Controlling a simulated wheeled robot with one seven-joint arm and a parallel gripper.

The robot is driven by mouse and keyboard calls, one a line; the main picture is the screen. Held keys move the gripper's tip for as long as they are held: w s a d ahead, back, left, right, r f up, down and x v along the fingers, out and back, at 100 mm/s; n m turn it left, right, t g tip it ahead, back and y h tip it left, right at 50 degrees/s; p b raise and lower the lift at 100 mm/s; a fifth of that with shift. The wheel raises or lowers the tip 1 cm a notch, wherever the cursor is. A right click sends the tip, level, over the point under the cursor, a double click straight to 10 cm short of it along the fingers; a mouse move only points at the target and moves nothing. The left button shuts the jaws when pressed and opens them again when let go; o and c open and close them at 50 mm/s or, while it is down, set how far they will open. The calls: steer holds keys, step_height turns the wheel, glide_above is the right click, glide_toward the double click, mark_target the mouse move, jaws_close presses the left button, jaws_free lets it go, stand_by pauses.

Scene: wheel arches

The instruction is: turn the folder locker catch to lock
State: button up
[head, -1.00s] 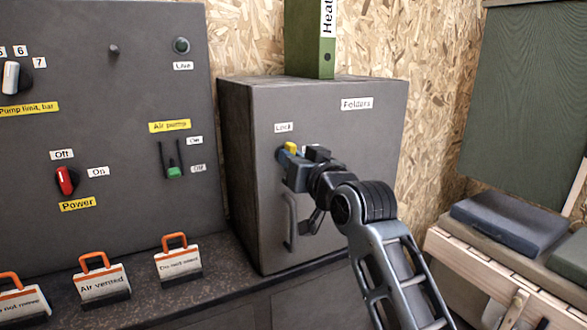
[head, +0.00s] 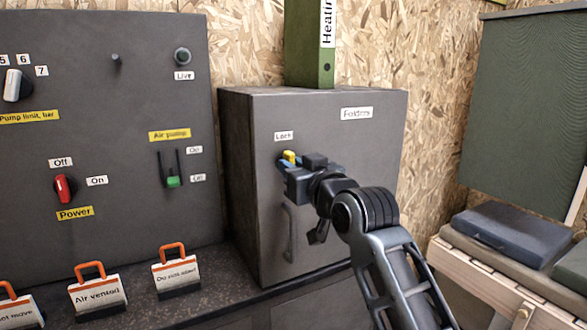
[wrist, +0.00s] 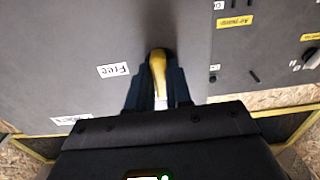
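The folder locker (head: 345,200) is a dark grey box with a "Folders" label and a door handle (head: 291,232). Its yellow catch (head: 289,157) sits just below the "Lock" label (head: 284,135). My gripper (head: 287,163) is at the catch, with a blue finger on each side of it. The wrist view shows the yellow catch (wrist: 158,75) between the dark fingers, which look closed on it. Its lower end and pivot are partly hidden by my gripper. A "Free" label (wrist: 113,70) is left of the catch in the wrist view.
A control panel (head: 120,130) with a red power knob (head: 64,188) and a green-tipped air pump switch (head: 173,181) stands left of the locker. Several orange-handled tags stand on the bench (head: 225,285). A green binder (head: 309,45) rests on the locker. Blue-grey folders (head: 512,238) lie at right.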

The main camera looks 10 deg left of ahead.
steer(key=o, duration=0.4)
steer(key=shift+c, duration=0.2)
steer(key=v, duration=0.7)
steer(key=shift+s+d, duration=0.15)
steer(key=shift+s, duration=0.15)
